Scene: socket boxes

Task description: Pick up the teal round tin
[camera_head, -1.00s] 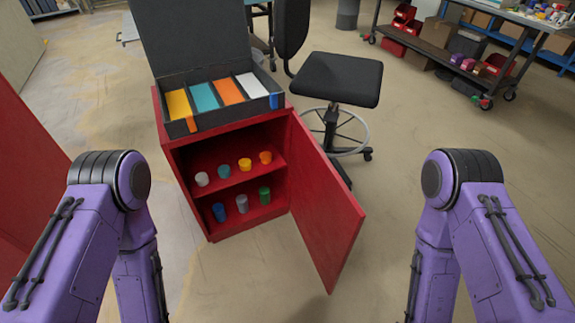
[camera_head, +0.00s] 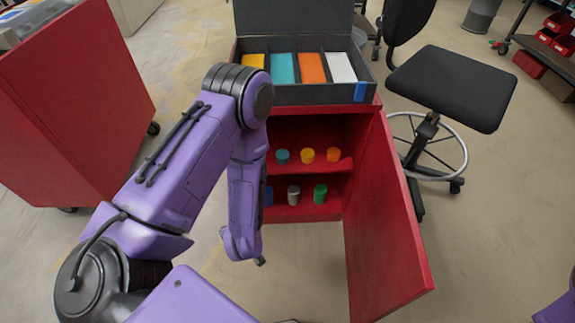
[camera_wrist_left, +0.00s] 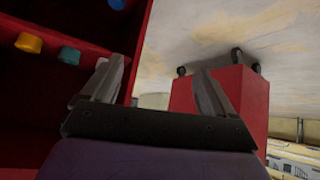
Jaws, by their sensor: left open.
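The teal round tin (camera_head: 282,156) stands upright on the upper shelf of the open red cabinet (camera_head: 372,105), just right of my left forearm in the head view. In the left wrist view the teal tin (camera_wrist_left: 68,55) shows upside down, left of the fingers. My left gripper (camera_wrist_left: 155,85) is open with nothing between its fingers; it is in front of the cabinet at its left side, apart from the tin. In the head view my left arm hides the left end of the shelves. My right gripper is out of view.
A yellow tin (camera_head: 307,155) and an orange tin (camera_head: 333,154) stand right of the teal one. Blue, grey (camera_head: 293,194) and green (camera_head: 320,193) containers stand below. The open cabinet door (camera_head: 385,225) juts forward on the right. A compartment box (camera_head: 310,94) sits on top.

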